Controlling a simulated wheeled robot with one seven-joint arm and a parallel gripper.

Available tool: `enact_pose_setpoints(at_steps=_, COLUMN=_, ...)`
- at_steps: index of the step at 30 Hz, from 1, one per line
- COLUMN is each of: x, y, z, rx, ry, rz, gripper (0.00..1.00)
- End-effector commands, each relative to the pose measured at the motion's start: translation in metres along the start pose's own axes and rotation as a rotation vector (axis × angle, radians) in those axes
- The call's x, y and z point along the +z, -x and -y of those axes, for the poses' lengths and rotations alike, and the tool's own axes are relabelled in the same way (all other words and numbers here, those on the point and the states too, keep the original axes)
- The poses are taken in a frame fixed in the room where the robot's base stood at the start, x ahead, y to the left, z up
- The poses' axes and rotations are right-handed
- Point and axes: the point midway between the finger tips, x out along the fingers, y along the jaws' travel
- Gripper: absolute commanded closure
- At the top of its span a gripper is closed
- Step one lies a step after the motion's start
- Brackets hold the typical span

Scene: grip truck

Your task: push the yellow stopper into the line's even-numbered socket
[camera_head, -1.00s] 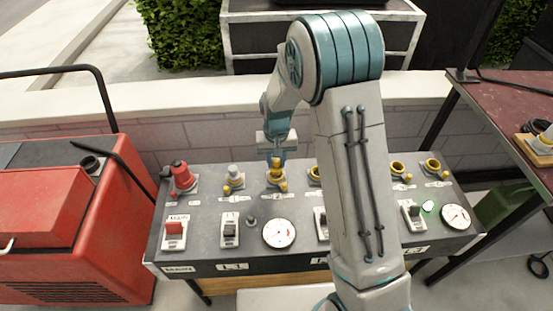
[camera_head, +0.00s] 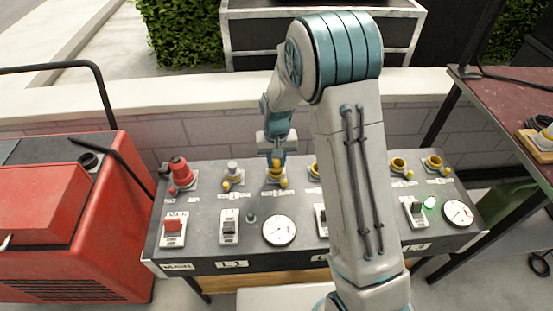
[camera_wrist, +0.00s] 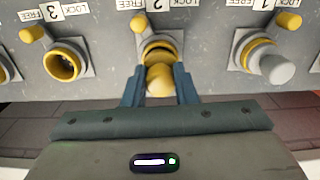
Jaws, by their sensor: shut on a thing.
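My gripper (camera_wrist: 159,92) is shut on the yellow stopper (camera_wrist: 160,80) in the wrist view, a finger on either side of it. The stopper is lined up with the yellow-rimmed socket (camera_wrist: 160,48) labelled 2 and overlaps its mouth. How deep it sits cannot be told. In the head view my gripper (camera_head: 276,157) is above the same socket, and the fingers partly hide the stopper. To the left in the wrist view is the open, yellow-rimmed socket 3 (camera_wrist: 64,62). To the right, socket 1 holds a grey stopper (camera_wrist: 276,68).
The sockets are on a grey panel (camera_head: 200,245) with switches, a gauge (camera_head: 279,230) and a red plug (camera_head: 181,172) at its left. A red machine (camera_head: 60,220) stands left and a dark red table (camera_head: 515,95) right. My arm hides part of the panel.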

Motion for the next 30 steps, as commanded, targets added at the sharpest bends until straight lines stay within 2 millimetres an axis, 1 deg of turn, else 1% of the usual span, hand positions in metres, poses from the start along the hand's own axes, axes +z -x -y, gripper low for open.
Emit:
enact_pose_setpoints(at_steps=17, x=0.0001, y=-0.0113, z=-0.0001, rx=0.0, ry=0.0, rz=0.0, gripper=0.97)
enact_pose_setpoints(at_steps=18, x=0.0, y=-0.0103, z=-0.0001, rx=0.0, ry=0.0, rz=0.0, gripper=0.63)
enact_pose_setpoints(at_steps=19, x=0.0, y=-0.0102, z=-0.0001, rx=0.0, ry=0.0, rz=0.0, gripper=0.55)
enact_pose_setpoints(at_steps=20, x=0.0, y=-0.0102, z=-0.0001, rx=0.0, ry=0.0, rz=0.0, gripper=0.49)
enact_pose_setpoints(at_steps=26, x=0.0, y=-0.0101, z=-0.0001, rx=0.0, ry=0.0, rz=0.0, gripper=0.49)
enact_pose_setpoints(at_steps=27, x=0.0001, y=-0.0102, z=-0.0001, rx=0.0, ry=0.0, rz=0.0, gripper=0.38)
enact_pose_setpoints(at_steps=28, x=0.0001, y=-0.0102, z=-0.0001, rx=0.0, ry=0.0, rz=0.0, gripper=0.35)
enact_pose_setpoints(at_steps=30, x=0.0, y=-0.0102, z=-0.0001, rx=0.0, ry=0.0, rz=0.0, gripper=0.35)
